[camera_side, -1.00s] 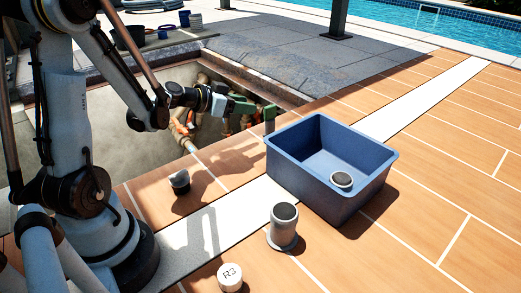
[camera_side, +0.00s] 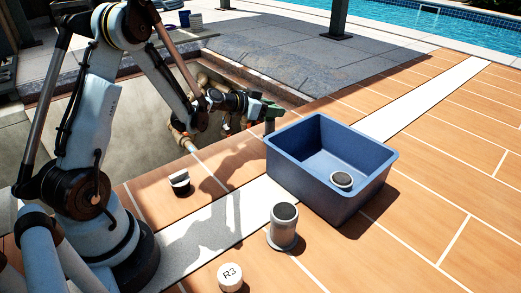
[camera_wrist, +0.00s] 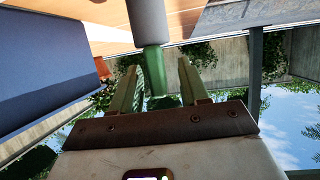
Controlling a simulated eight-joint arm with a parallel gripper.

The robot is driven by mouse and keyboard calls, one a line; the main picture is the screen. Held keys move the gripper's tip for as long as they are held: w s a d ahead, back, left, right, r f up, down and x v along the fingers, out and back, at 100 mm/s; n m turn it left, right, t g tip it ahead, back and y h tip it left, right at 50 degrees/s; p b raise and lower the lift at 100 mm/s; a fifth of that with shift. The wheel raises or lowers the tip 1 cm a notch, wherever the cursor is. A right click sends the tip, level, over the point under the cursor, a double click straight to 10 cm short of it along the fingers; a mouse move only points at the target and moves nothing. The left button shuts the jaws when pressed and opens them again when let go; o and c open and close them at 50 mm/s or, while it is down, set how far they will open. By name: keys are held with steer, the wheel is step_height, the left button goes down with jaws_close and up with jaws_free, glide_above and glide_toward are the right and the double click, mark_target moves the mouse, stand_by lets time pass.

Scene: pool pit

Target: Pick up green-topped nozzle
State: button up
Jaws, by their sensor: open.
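The green-topped nozzle stands upright by the pit edge, left of the blue bin. In the side view its grey lower body (camera_side: 269,128) shows below my gripper (camera_side: 265,110), and the fingers cover its top. In the wrist view, which looks upside down, its green top (camera_wrist: 155,72) appears between the two green fingers of my gripper (camera_wrist: 160,65), with its grey body above in the picture. The fingers are spread. I cannot tell whether either finger touches the nozzle.
The blue bin (camera_side: 292,185) stands close right of the nozzle and holds a grey, dark-topped part (camera_side: 342,180). Another grey dark-topped part (camera_side: 283,225), a small cap (camera_side: 180,182) and a white R3 cap (camera_side: 230,277) stand on the deck. Pipes (camera_side: 185,130) run in the open pit.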

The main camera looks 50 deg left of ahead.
steer(key=shift+w+d+f, duration=0.1)
steer(key=shift+w+f, duration=0.15)
steer(key=shift+w, duration=0.45)
steer(key=shift+c, duration=0.2)
jaws_close()
steer(key=shift+r, duration=0.1)
